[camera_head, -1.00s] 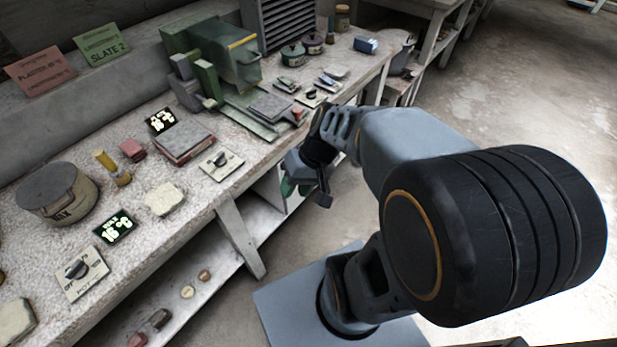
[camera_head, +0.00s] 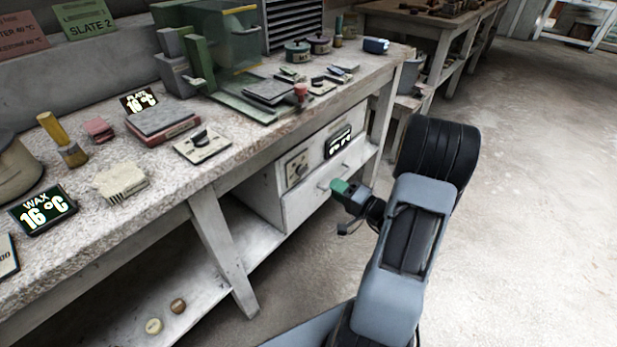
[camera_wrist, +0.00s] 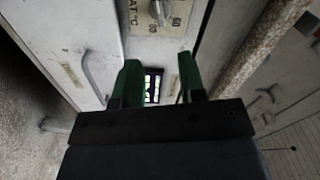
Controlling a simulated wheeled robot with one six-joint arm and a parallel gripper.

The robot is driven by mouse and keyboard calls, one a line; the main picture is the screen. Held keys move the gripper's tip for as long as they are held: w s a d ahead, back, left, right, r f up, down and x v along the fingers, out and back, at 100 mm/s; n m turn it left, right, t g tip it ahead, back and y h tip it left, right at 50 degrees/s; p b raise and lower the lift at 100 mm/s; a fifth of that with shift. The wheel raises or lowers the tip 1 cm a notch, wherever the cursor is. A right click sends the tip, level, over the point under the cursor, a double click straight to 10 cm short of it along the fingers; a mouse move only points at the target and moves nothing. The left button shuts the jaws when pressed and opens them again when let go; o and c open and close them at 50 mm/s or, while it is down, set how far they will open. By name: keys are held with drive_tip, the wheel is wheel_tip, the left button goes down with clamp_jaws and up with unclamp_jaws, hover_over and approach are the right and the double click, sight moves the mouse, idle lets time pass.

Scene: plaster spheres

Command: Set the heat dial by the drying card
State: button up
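In the wrist view the dial (camera_wrist: 160,12) shows at the top edge, with scale marks and part of a "°C" label. A dark lit display (camera_head: 338,143) is right of it; its digits are unreadable. A pink card (camera_head: 20,36) and a green card (camera_head: 88,17) reading "SLATE 2" stand at the back left; their small print is unclear. My gripper (camera_head: 342,190) has green fingers and is in front of the cabinet, below the dial. In the wrist view its fingers (camera_wrist: 160,78) are apart, with nothing held.
Drawer handles (camera_head: 328,184) stick out of the cabinet front. A bench leg (camera_head: 224,250) stands left. The floor to the right is clear.

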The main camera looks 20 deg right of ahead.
sight(306, 172)
drive_tip(key=b+x, duration=0.1)
drive_tip(key=x, duration=1)
drive_tip(key=shift+a, duration=0.1)
clamp_jaws()
